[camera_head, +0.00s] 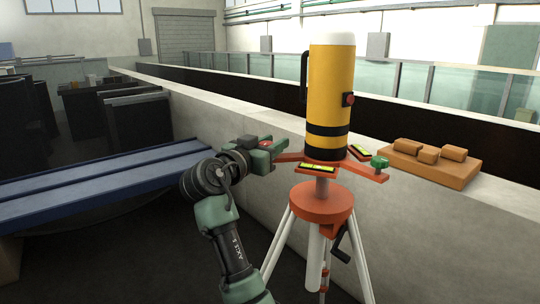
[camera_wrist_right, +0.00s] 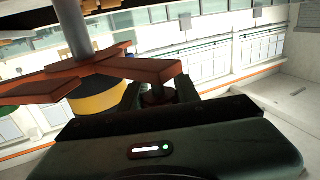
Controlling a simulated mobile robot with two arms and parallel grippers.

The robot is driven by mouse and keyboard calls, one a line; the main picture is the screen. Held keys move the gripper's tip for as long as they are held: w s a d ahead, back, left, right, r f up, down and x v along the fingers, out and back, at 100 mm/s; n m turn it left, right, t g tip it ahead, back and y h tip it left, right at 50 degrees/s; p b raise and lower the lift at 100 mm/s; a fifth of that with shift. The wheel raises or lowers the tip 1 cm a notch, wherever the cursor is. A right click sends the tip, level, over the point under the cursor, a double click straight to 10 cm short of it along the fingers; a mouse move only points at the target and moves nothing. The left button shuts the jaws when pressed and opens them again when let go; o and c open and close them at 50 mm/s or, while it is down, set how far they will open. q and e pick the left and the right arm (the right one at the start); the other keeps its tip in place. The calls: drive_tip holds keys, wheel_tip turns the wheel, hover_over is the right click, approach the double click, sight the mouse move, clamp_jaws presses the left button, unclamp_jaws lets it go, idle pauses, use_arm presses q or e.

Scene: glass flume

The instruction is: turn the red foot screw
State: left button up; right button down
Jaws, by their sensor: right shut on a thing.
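An orange three-armed base (camera_head: 368,172) carries a yellow instrument (camera_head: 328,100) with black bands on a tripod. My right gripper (camera_head: 268,152) is at the left arm of this base. It is shut on the red foot screw, which shows dark red between the fingers under the orange arm in the right wrist view (camera_wrist_right: 158,96). In the head view the gripper mostly hides that screw. A green foot screw (camera_head: 379,163) sits at the right arm. A yellow-green level vial (camera_head: 320,167) lies on the base's front, another (camera_head: 361,152) at its right. My left gripper is not in view.
The tripod's orange head (camera_head: 321,203) with a black crank (camera_head: 340,240) stands below the base. A concrete wall (camera_head: 480,205) runs behind, with orange blocks (camera_head: 430,160) on its top. Blue beams (camera_head: 100,185) lie at left.

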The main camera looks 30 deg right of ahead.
drive_tip(key=m+g+b, duration=0.1)
drive_tip(key=m+g, duration=0.1)
drive_tip(key=g, duration=0.1)
drive_tip(key=s+m+g+h+b, duration=0.1)
drive_tip(key=m+g, duration=0.1)
drive_tip(key=g, duration=0.2)
drive_tip(key=shift+d+m+h, duration=0.15)
drive_tip(key=shift+m+h, duration=0.15)
drive_tip(key=m+g, duration=0.1)
drive_tip(key=g, duration=0.1)
drive_tip(key=m+g, duration=0.1)
drive_tip(key=shift+s+r+g, duration=0.15)
drive_tip(key=shift+s+g, duration=0.25)
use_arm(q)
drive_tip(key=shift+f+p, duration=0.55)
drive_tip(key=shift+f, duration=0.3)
use_arm(e)
drive_tip(key=shift+s+m+g+y, duration=0.25)
drive_tip(key=shift+m+g+y, duration=0.45)
drive_tip(key=shift+m+g, duration=0.8)
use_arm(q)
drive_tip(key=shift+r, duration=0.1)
use_arm(e)
drive_tip(key=shift+s+g, duration=0.1)
drive_tip(key=shift+g, duration=0.4)
drive_tip(key=shift+f, duration=0.2)
drive_tip(key=c, duration=1)
unclamp_jaws()
drive_tip(key=shift+c, duration=0.2)
